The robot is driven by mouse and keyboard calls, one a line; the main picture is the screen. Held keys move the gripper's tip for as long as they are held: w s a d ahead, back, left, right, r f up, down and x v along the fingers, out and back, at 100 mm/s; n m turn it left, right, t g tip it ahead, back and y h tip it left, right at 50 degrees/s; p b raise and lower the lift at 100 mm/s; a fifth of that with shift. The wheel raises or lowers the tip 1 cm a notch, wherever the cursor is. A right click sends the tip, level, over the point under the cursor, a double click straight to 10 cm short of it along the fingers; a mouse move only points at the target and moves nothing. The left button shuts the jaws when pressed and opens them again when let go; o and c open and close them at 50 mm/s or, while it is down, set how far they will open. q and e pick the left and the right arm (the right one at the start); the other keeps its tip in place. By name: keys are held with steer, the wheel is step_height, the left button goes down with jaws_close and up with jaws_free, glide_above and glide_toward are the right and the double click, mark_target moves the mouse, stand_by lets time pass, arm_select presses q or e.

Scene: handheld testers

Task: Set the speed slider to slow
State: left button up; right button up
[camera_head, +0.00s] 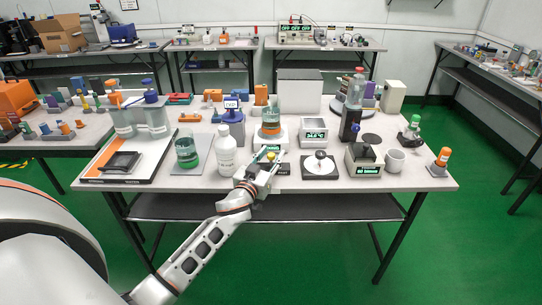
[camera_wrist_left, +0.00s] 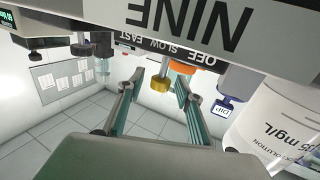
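The speed slider shows in the left wrist view as a yellow knob (camera_wrist_left: 161,84) on a short stem. It stands by an upside-down dark strip (camera_wrist_left: 172,46) marked FAST, SLOW and OFF. The stem looks nearer SLOW and OFF than FAST, but I cannot tell the exact setting. In the head view the yellow knob (camera_head: 271,156) is small, at the table's front middle. My left gripper (camera_head: 262,166) reaches it from the front left. In the wrist view its fingers (camera_wrist_left: 160,90) are apart, one on each side of the knob, with gaps visible. My right gripper is out of view.
A white bottle (camera_head: 226,153) stands close left of my gripper; it also shows in the wrist view (camera_wrist_left: 280,120). A beaker of green liquid (camera_head: 187,150) is farther left.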

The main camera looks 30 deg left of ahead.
arm_select(q)
steer(key=s+d, duration=0.2)
steer(key=s, duration=0.9)
steer(key=shift+s, duration=0.4)
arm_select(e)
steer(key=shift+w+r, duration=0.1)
arm_select(q)
steer(key=s+d+f+m+g+h+p, duration=0.2)
steer(key=s+d+f+m+g, duration=0.1)
steer(key=s+d+f, duration=0.5)
steer(key=s+d+f+m+g+h+p, duration=0.3)
steer(key=s+d+f, duration=0.6)
steer(key=s, duration=0.8)
step_height(320, 180, down, 3)
steer(key=shift+d+r+g, duration=0.1)
steer(key=shift+d+g, duration=0.15)
steer(key=shift+g, duration=0.35)
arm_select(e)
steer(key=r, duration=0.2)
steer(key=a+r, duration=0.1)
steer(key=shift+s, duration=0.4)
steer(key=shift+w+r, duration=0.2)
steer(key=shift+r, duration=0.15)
